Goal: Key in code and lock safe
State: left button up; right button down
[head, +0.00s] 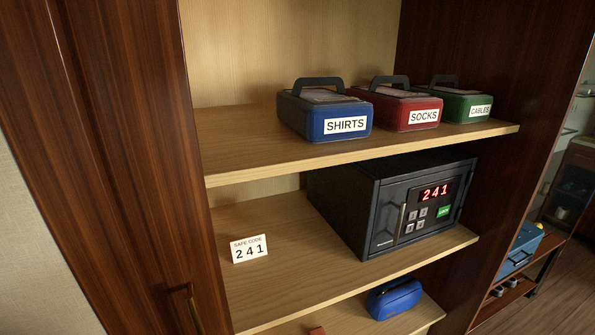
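A dark grey safe (350,207) stands on the middle shelf, and its door (385,238) looks closed. Below the display are several grey keys (416,220) and a green button (444,211). A handle (402,219) is on the left part of the door. A white card (249,248) on the same shelf, left of the safe, reads "SAFE CODE 241". Neither of my grippers shows in the head view.
The upper shelf holds a blue SHIRTS case (305,117), a red SOCKS case (388,103) and a green CABLES case (455,107). A blue case (394,299) sits on the lower shelf. A wooden door with a handle (183,300) is at left. The middle shelf is bare around the card.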

aim_at(441, 211)
jog(key=l+z, duration=0.2)
jog(key=z, duration=0.2)
jog(key=l+z, duration=0.2)
jog(key=z, duration=0.15)
